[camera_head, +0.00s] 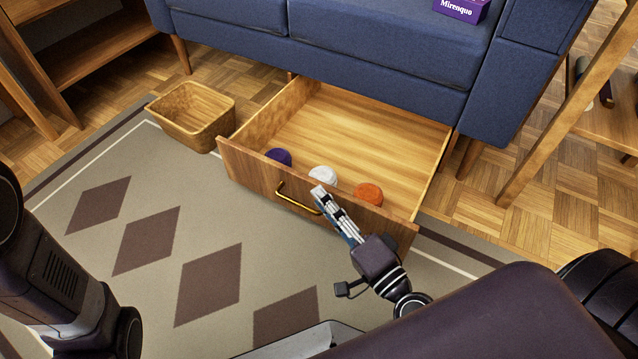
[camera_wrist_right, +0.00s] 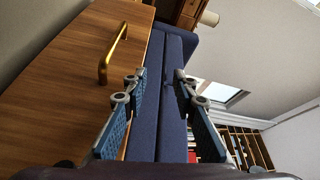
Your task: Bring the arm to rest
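My right gripper (camera_head: 322,194) is in front of the open wooden drawer (camera_head: 236,164), close to its front panel and just right of the brass handle (camera_head: 297,199). In the right wrist view the fingers of my right gripper (camera_wrist_right: 160,84) stand apart with nothing between them. The brass handle (camera_wrist_right: 111,54) shows left of the fingers there, clear of them. My left arm comes in at the left edge of the head view, but its gripper is not in view.
The drawer under the blue sofa (camera_head: 385,50) is pulled out and holds a purple item (camera_head: 279,158), a white item (camera_head: 322,176) and an orange item (camera_head: 368,194). A wicker basket (camera_head: 195,115) stands left of it. The patterned rug (camera_head: 160,190) is clear at the left.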

